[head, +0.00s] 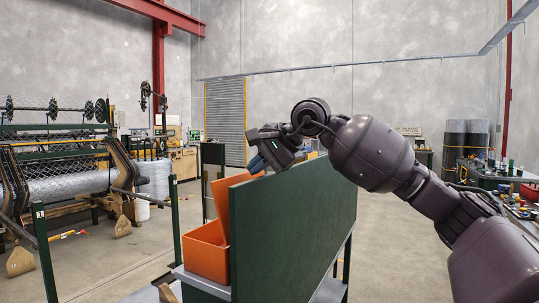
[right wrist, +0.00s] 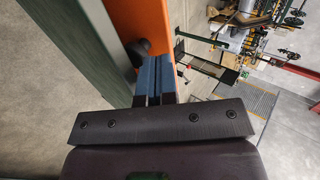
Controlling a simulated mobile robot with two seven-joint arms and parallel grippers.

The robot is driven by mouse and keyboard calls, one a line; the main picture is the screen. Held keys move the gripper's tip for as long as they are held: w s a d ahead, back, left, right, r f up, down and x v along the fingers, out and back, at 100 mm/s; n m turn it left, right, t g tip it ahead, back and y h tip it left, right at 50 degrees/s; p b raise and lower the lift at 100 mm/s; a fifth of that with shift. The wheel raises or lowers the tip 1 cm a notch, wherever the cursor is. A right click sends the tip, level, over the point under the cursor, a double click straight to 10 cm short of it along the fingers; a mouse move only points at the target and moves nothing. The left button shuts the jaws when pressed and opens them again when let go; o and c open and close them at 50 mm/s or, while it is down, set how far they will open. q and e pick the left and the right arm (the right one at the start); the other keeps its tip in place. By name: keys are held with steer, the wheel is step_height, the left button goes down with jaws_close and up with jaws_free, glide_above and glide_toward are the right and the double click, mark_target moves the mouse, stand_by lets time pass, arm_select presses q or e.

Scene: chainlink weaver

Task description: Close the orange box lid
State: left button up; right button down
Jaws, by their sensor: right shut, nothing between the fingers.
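The orange box (head: 204,257) stands on a grey bench surface, partly hidden behind a dark green panel. Its orange lid (head: 222,192) is raised, standing steeply up from the box. In the right wrist view the orange surface (right wrist: 141,20) lies just beyond my fingers. My right gripper (head: 257,164) is shut and empty, with blue fingertips close to the top edge of the lid; I cannot tell whether they touch. In the right wrist view its fingers (right wrist: 154,72) are together. My left gripper is not in view.
The dark green panel (head: 290,228) rises between my right arm and the box. A wire-weaving machine (head: 65,165) stands at the left. A bench with tools (head: 490,178) is at the right. The floor (head: 395,240) between is clear.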

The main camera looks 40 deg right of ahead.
steer(key=shift+x, duration=0.85)
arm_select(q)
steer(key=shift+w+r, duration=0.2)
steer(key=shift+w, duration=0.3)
arm_select(e)
steer(key=shift+w+a+f, duration=0.1)
steer(key=shift+w+f, duration=0.1)
steer(key=shift+w, duration=0.05)
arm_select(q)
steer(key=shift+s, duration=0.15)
